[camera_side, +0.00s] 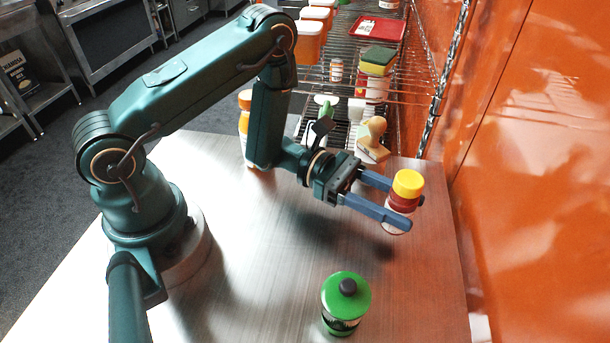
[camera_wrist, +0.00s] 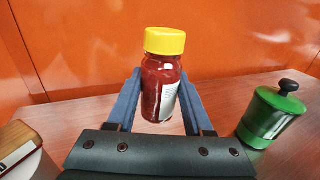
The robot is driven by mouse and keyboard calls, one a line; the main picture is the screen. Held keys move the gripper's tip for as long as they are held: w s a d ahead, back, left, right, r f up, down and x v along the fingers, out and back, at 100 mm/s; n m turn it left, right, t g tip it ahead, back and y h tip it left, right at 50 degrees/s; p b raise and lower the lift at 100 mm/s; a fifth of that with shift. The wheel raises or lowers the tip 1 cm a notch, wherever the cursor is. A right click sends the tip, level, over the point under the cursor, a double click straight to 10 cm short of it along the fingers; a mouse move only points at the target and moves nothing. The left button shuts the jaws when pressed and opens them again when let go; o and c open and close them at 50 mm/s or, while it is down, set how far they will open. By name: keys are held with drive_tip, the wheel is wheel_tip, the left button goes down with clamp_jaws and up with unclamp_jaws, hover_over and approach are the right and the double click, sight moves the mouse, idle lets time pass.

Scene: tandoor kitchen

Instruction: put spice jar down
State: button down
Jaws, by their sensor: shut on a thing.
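The spice jar (camera_side: 404,190) has a yellow lid and a dark red body. It is between the blue fingers of my gripper (camera_side: 394,205), near the right side of the table. In the wrist view the spice jar (camera_wrist: 161,88) stands roughly upright between the fingertips of my gripper (camera_wrist: 160,95), with a pale label on its right side. My gripper is shut on it. Whether the jar's base touches the table (camera_side: 270,230) is hard to tell.
A green canister with a dark knob (camera_side: 345,303) stands at the table's front; it also shows in the wrist view (camera_wrist: 270,115). A wooden-handled stamp-like object (camera_side: 373,140) sits at the back edge. An orange wall (camera_side: 540,180) stands behind the jar. The table middle is clear.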

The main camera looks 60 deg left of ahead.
drive_tip(key=shift+f, duration=1.65)
drive_tip(key=shift+c, duration=1.4)
unclamp_jaws()
drive_tip(key=shift+f, duration=0.15)
